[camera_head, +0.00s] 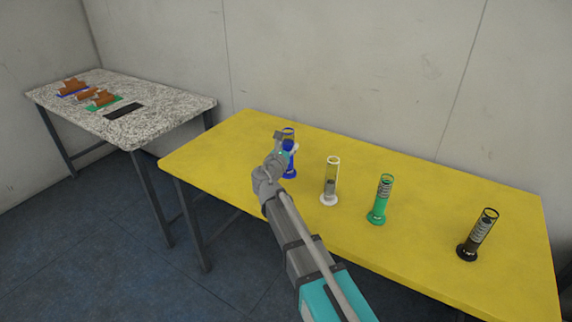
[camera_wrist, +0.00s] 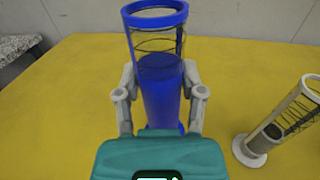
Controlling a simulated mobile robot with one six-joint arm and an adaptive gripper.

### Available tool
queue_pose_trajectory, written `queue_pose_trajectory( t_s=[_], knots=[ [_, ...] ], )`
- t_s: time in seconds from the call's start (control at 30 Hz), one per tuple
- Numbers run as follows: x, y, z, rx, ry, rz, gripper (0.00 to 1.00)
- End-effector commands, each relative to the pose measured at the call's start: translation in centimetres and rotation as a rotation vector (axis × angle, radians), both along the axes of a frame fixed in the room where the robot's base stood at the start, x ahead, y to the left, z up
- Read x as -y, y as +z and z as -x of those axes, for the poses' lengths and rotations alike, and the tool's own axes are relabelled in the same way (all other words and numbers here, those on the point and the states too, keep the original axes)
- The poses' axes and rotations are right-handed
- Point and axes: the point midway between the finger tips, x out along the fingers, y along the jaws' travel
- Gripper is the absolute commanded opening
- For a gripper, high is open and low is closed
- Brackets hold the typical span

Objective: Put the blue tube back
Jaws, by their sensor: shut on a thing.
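The blue tube (camera_head: 290,172) stands upright at the left part of the yellow table (camera_head: 230,140). It has a blue rim, a clear upper part and blue lower contents. My gripper (camera_head: 283,150) is at the tube, its fingers on either side of it. In the wrist view the blue tube (camera_wrist: 160,85) sits between the two grey fingers of my gripper (camera_wrist: 160,95), which is shut on it. The tube's lower end is partly hidden behind my gripper there, so I cannot tell whether its base touches the table.
To the right on the table stand a white tube (camera_head: 331,182), a green tube (camera_head: 381,200) and a black tube (camera_head: 478,235). The white tube is also close by in the wrist view (camera_wrist: 285,120). A speckled table (camera_head: 165,105) at the left holds brown items (camera_head: 73,87) on coloured mats.

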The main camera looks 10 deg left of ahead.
Motion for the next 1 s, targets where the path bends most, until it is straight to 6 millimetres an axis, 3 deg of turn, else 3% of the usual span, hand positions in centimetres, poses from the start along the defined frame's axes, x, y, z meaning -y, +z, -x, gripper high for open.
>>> queue_pose_trajectory(
  t_s=[0.03,0.2,0.77,1.0],
  knots=[
    [-0.3,-1.0,-0.6,0.0,0.0,0.0,0.0],
    [-0.6,-2.1,-1.5,0.0,0.0,0.001,0.0],
    [-0.8,-2.5,-1.9,0.0,0.0,0.0,0.0],
    [-1.1,-3.9,-2.7,0.0,0.0,0.0,0.0]
  ],
)
